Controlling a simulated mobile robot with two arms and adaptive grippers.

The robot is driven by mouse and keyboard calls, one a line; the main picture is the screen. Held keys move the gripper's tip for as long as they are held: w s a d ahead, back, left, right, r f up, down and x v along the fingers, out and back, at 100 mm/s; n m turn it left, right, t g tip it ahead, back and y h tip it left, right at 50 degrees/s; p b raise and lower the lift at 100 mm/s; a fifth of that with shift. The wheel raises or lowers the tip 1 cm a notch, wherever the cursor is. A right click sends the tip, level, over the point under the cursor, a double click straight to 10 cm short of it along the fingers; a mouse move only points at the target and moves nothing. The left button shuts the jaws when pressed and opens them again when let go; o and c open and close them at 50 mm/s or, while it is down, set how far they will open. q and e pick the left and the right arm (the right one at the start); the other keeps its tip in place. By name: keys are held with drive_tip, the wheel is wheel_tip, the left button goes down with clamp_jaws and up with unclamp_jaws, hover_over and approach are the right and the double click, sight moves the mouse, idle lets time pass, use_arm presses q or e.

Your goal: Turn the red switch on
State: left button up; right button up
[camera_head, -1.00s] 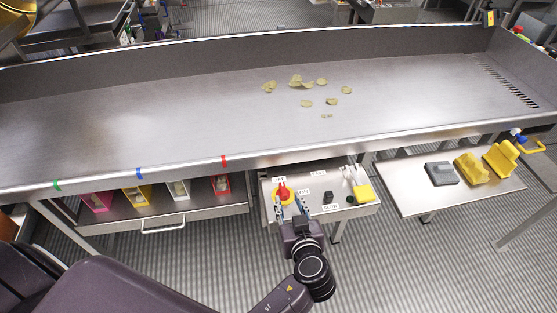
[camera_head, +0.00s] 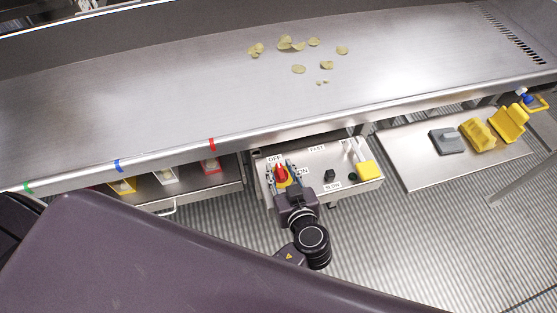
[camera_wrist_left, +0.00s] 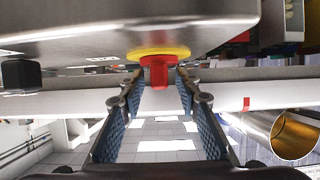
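The red switch (camera_head: 281,173) sits on a yellow round base on the metal control panel (camera_head: 318,168), between an OFF label (camera_head: 275,158) above it and an ON label (camera_head: 302,171) to its right. Its handle points roughly up toward OFF. My left gripper (camera_head: 282,176) is open, with one finger on each side of the switch. In the left wrist view, the red knob (camera_wrist_left: 158,72) and yellow base (camera_wrist_left: 158,52) show between the open fingertips (camera_wrist_left: 160,84), with gaps to both sides. My right gripper is not in view.
A black knob (camera_head: 330,175) near the SLOW label and a yellow block (camera_head: 369,170) are on the panel's right part. The long steel table (camera_head: 180,100) with chips (camera_head: 298,69) lies behind. A side shelf (camera_head: 415,170) holds a grey part and yellow parts.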

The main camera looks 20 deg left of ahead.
use_arm(q)
drive_tip(key=shift+s, duration=0.1)
drive_tip(key=shift+c, duration=0.8)
clamp_jaws()
